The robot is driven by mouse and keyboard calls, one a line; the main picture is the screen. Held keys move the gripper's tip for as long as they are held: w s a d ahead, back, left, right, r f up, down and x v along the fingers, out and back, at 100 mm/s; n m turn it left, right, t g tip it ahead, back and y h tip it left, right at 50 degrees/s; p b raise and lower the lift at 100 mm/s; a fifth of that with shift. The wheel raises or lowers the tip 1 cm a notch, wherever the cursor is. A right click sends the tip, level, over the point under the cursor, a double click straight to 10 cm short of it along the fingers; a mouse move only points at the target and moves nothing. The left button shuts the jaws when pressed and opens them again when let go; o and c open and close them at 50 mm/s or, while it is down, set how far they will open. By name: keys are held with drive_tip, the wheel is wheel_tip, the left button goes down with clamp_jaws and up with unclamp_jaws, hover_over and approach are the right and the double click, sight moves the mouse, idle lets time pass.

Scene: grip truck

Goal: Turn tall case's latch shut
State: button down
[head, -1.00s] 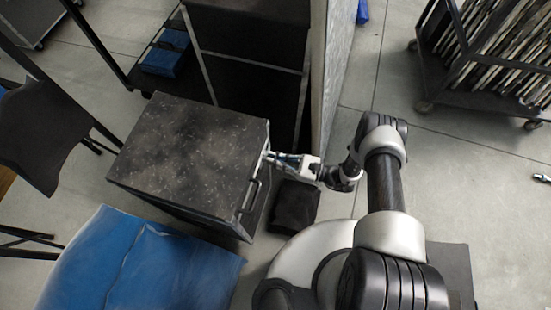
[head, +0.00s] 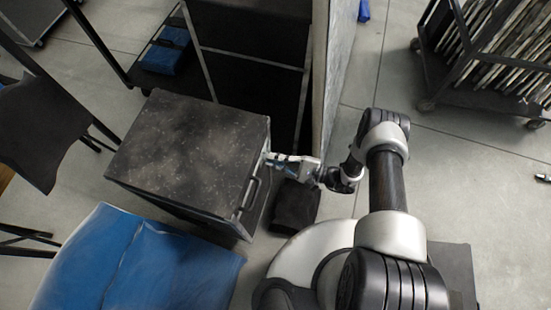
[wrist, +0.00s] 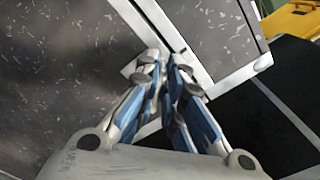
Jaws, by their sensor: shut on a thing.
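The tall case (head: 190,145) is a dark, speckled box with light metal edging, standing left of my arm in the head view. A bar handle (head: 249,196) is on its side facing me. My gripper (head: 272,160) is at that side's far end, near the top edge. In the wrist view my gripper (wrist: 166,62) has its blue and grey fingers close together against the case's metal edging (wrist: 225,78). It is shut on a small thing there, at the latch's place. The fingers hide the latch, so its angle cannot be told.
A small black box (head: 296,206) lies on the floor below my gripper. A dark cabinet (head: 250,70) with a grey panel stands behind. A blue padded cover (head: 135,265) is in front of the case. A wheeled rack (head: 490,65) stands far right, with clear floor before it.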

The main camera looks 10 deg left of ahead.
drive_tip(key=n, duration=0.5)
drive_tip(key=shift+s+f, duration=0.25)
drive_tip(key=shift+f, duration=0.1)
drive_tip(key=n, duration=0.5)
drive_tip(key=shift+f, duration=0.25)
drive_tip(key=shift+n, duration=0.3)
drive_tip(key=c, duration=1.7)
unclamp_jaws()
drive_tip(key=d, duration=0.8)
drive_tip(key=s+d, duration=0.1)
drive_tip(key=d, duration=0.3)
